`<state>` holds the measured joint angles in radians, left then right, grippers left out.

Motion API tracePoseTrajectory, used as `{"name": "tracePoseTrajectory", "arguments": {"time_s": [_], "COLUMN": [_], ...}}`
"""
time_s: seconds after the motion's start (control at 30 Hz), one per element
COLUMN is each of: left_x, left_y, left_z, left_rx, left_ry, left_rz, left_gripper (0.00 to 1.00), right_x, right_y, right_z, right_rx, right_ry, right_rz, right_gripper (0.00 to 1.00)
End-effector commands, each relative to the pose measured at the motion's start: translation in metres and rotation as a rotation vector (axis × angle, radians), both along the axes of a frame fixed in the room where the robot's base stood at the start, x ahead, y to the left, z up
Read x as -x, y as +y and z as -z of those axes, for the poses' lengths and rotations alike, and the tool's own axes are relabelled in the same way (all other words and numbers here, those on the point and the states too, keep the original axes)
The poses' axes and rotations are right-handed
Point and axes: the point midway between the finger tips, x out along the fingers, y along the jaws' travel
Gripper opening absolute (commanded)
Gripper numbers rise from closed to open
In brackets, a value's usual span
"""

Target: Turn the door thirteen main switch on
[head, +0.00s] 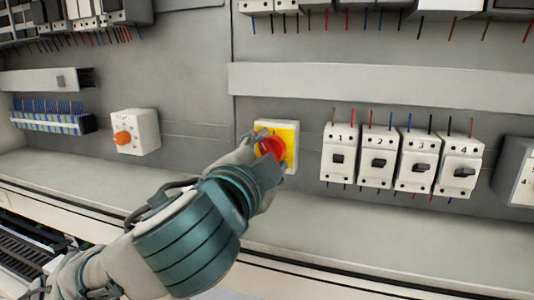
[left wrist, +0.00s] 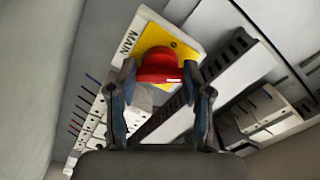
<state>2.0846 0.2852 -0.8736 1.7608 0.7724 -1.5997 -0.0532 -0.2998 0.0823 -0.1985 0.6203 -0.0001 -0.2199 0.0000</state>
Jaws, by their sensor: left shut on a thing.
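The main switch is a red rotary knob (head: 271,149) on a yellow plate (head: 291,132) with a white housing, mounted on the grey panel. In the left wrist view the red knob (left wrist: 158,66) sits on the yellow plate (left wrist: 180,44), beside the printed word MAIN. My left gripper (head: 258,155) reaches the switch from below left and is shut on the red knob. Its two fingers (left wrist: 158,85) show on either side of the knob in the left wrist view. The gripper hides part of the knob in the head view. My right gripper is not in view.
Several white breakers numbered from 1 (head: 338,155) stand right of the switch. A white box with an orange knob (head: 123,138) is to the left, beside blue terminals (head: 48,120). A grey duct (head: 380,80) runs above. The ledge (head: 330,225) below is clear.

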Motion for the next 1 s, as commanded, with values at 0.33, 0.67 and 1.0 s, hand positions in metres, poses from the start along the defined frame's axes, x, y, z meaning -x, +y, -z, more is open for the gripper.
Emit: {"name": "tracePoseTrajectory", "arguments": {"time_s": [0.33,0.67,1.0], "left_x": [-0.0020,-0.0021,-0.0022], "left_y": [-0.0016,-0.0019,-0.0018], "left_z": [0.0058,0.0065,0.0069], "left_rx": [-0.299,-0.479,-0.542], "left_ry": [-0.081,-0.140,-0.160], "left_rz": [0.002,0.003,0.002], "left_gripper": [0.15,0.15,0.15], "right_x": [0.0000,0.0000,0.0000], "right_y": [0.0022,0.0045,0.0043], "right_z": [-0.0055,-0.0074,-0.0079], "right_rx": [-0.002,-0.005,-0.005], "right_ry": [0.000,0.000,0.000], "right_rz": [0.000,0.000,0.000], "right_gripper": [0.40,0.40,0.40]}}
